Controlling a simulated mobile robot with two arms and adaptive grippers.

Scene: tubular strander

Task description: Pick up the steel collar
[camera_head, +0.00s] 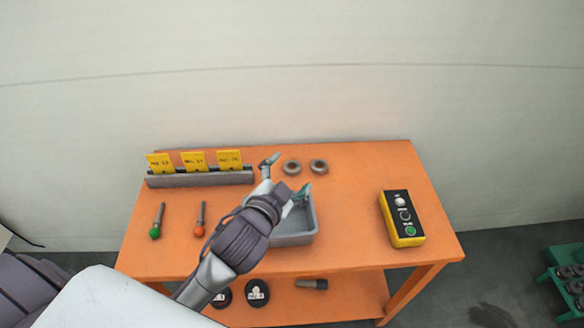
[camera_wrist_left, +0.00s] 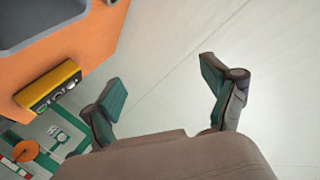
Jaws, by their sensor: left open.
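Two grey steel rings lie flat at the back of the orange table in the head view, a left collar (camera_head: 292,167) and a right collar (camera_head: 319,167). They look alike, and I cannot tell which one the task means. My left gripper (camera_head: 286,175) is open and empty, with its fingers spread above the table, beside the left collar in the picture. I cannot tell its height exactly. My right gripper is not in view.
A grey tray (camera_head: 296,240) lies under and beside my left gripper. A yellow button box (camera_head: 402,219) stands at the right. A rack (camera_head: 200,178) with yellow cards stands at the back left. A green-ended tool (camera_head: 156,222) and an orange-ended tool (camera_head: 200,220) lie in front.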

